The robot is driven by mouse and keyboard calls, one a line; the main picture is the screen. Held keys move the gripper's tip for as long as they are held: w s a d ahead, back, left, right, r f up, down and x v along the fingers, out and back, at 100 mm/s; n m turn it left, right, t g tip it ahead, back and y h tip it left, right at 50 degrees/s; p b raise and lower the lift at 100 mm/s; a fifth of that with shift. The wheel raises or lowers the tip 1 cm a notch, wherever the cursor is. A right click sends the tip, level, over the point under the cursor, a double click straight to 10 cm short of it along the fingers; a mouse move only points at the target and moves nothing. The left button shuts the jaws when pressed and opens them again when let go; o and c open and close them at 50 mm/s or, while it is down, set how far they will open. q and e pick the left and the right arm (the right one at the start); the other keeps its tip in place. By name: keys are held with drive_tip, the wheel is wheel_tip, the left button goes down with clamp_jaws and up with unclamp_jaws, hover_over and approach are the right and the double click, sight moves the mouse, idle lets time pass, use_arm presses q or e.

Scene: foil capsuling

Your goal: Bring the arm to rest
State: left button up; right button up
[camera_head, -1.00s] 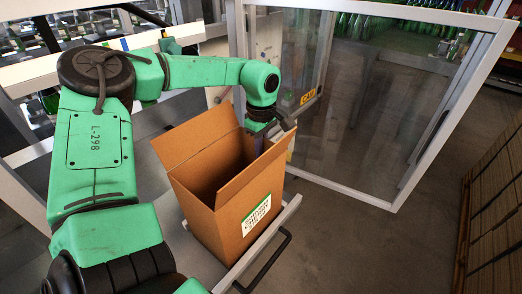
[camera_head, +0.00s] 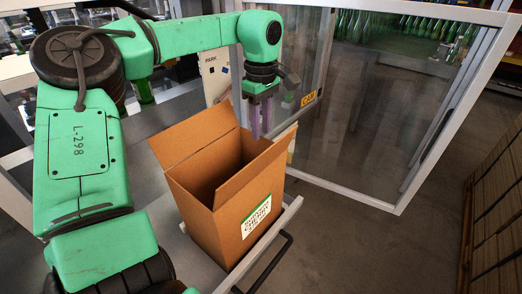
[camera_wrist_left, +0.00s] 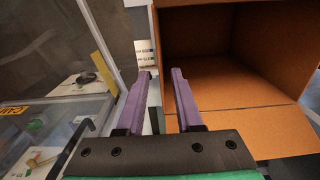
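My left arm comes in from the left in the head view. Its gripper (camera_head: 260,132) points down at the far right side of an open cardboard box (camera_head: 237,219). In the left wrist view, the two purple fingers (camera_wrist_left: 161,74) stand apart with nothing between them. The box (camera_wrist_left: 235,90) fills the upper right there, its inside facing the camera; it looks empty where I can see. Whether the fingertips touch the box's rim or flap I cannot tell. My right gripper is in neither view.
The box stands on a grey ledge with a metal rail (camera_head: 262,240). Behind is a framed clear door (camera_head: 375,110) with a yellow label (camera_head: 308,97). Green bottles (camera_head: 400,25) stand behind it. Stacked brown sheets (camera_head: 497,215) are at the right; floor between is bare.

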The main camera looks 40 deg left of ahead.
use_arm(q)
drive_tip(key=shift+r, duration=1.65)
drive_tip(key=shift+r, duration=0.1)
